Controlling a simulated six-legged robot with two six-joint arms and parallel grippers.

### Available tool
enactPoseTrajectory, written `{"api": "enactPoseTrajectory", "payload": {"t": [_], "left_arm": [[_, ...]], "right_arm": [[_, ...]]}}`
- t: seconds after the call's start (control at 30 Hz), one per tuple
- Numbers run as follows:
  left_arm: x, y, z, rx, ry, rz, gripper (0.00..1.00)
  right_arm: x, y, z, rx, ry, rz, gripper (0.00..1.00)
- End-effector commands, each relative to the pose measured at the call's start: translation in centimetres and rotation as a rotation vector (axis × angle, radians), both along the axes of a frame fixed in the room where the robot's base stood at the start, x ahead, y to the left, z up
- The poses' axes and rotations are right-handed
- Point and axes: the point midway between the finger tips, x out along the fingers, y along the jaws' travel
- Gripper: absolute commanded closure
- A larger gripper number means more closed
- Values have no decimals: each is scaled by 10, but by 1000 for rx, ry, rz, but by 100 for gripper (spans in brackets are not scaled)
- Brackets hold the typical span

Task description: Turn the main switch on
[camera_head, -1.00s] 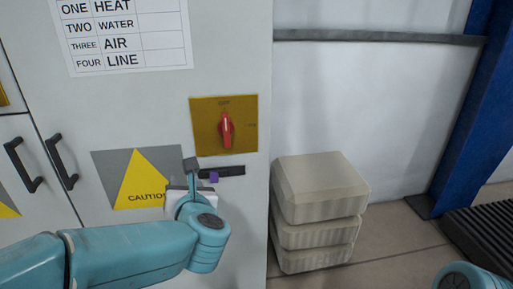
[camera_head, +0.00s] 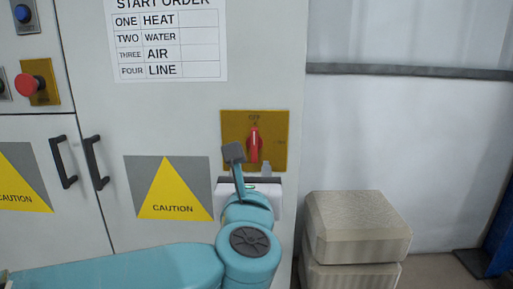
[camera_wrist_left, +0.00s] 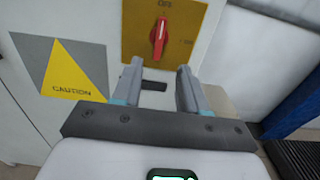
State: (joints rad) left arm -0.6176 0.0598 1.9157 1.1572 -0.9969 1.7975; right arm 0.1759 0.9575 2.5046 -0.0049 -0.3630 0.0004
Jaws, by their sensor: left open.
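The main switch is a red rotary handle (camera_head: 254,145) on a yellow plate (camera_head: 280,125) on the grey cabinet front. The handle stands upright, towards the OFF mark at the plate's top. It also shows in the left wrist view (camera_wrist_left: 159,37), beyond the fingers. My left gripper (camera_head: 250,163) is just below and in front of the plate, its fingers pointing up towards it. In the left wrist view the two fingers (camera_wrist_left: 159,80) are apart, with nothing between them, and the handle lies ahead of the gap. My right gripper is not in view.
A dark label strip (camera_wrist_left: 152,85) is below the plate. A caution sign (camera_head: 172,190), black door handles (camera_head: 95,162) and a red button (camera_head: 29,86) are on the cabinet. Pale stacked blocks (camera_head: 357,228) stand at its right on the floor.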

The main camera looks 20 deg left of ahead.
Motion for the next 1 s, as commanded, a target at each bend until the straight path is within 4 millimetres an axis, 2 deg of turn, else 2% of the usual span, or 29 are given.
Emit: {"api": "enactPoseTrajectory", "payload": {"t": [0.03, 0.3, 0.5, 0.7, 0.97, 1.0], "left_arm": [[13, 4, 1, 0, 3, 5, 57], [76, 19, 1, 2, 4, 2, 57], [110, 27, 1, 0, 3, 0, 57], [126, 31, 0, 2, 2, -2, 57], [127, 32, 0, 1, 1, -2, 57], [127, 32, 0, 1, 1, -2, 64]], "right_arm": [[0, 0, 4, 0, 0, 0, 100], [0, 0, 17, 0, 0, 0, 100], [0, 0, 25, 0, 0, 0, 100], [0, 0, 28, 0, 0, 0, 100], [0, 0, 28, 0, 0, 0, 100], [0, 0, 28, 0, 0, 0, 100]]}}
